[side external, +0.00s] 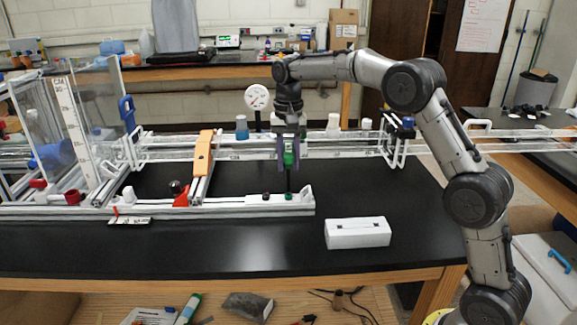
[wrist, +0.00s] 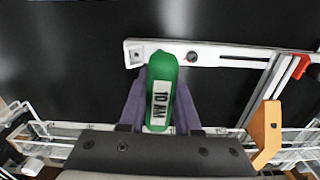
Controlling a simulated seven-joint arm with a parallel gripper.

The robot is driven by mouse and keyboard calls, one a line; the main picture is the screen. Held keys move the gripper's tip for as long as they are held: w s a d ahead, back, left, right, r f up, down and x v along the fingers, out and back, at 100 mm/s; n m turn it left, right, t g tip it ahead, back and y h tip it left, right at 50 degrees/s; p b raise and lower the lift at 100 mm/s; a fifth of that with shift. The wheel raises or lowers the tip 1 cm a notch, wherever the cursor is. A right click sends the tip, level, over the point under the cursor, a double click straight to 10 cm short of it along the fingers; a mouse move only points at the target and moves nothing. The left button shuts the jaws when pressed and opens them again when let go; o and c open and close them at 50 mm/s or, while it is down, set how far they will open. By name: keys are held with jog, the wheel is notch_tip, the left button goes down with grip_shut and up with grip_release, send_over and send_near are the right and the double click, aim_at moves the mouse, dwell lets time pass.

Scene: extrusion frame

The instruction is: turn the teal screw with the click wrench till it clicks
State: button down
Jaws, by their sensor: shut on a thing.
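My gripper (side external: 288,162) is shut on the green click wrench (side external: 291,152), which stands upright with its dark shaft pointing down. In the wrist view, the wrench (wrist: 161,88) carries a "10 NM" label and sits between the purple fingers of my gripper (wrist: 161,98). The teal screw (side external: 289,196) is on the white slotted bar (side external: 303,191), right below the shaft. The wrench covers this screw in the wrist view. The shaft tip is at or just above the screw; I cannot tell whether it is seated.
A dark reddish screw (wrist: 192,57) sits in the same bar, beside the wrench. An orange bracket (side external: 203,153) and a red piece (side external: 181,199) stand to the left. A white box (side external: 357,233) lies at the front right. White wire rails run behind my gripper. The black tabletop in front is mostly clear.

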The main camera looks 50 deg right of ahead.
aim_at(289, 147)
jog(key=shift+r, duration=0.35)
jog(key=shift+r, duration=0.1)
jog(key=shift+r, duration=1.4)
